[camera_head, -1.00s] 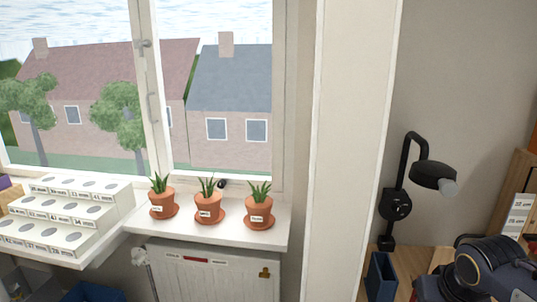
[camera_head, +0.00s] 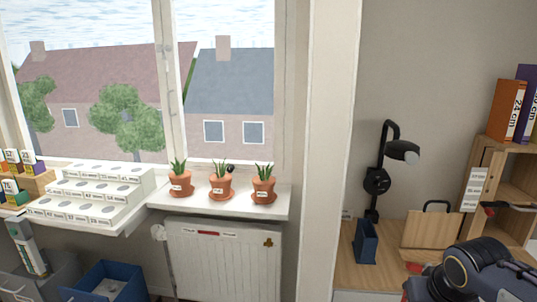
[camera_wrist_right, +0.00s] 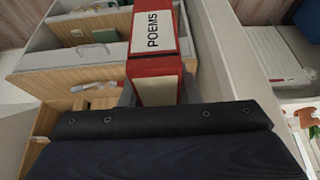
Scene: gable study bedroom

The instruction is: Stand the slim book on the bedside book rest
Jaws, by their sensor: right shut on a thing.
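A red book (camera_wrist_right: 156,60) with a white label reading POEMS is held in my right gripper (camera_wrist_right: 157,93) in the right wrist view. The grey fingers press on its two sides, and the book points away from the wrist. My right arm shows at the lower right of the head view, where its fingers cannot be made out. My left gripper is in neither view. I cannot identify the bedside book rest for certain. A wooden board with a black handle-like loop (camera_head: 430,230) stands on the wooden top at the right of the head view.
A dark blue upright holder (camera_head: 366,242) and a black lamp (camera_head: 377,180) stand by the wall. A wooden shelf unit (camera_head: 485,165) is at far right with binders on top. Potted plants (camera_head: 222,189) and a stepped white rack (camera_head: 95,190) line the sill. A radiator (camera_head: 225,262) is below.

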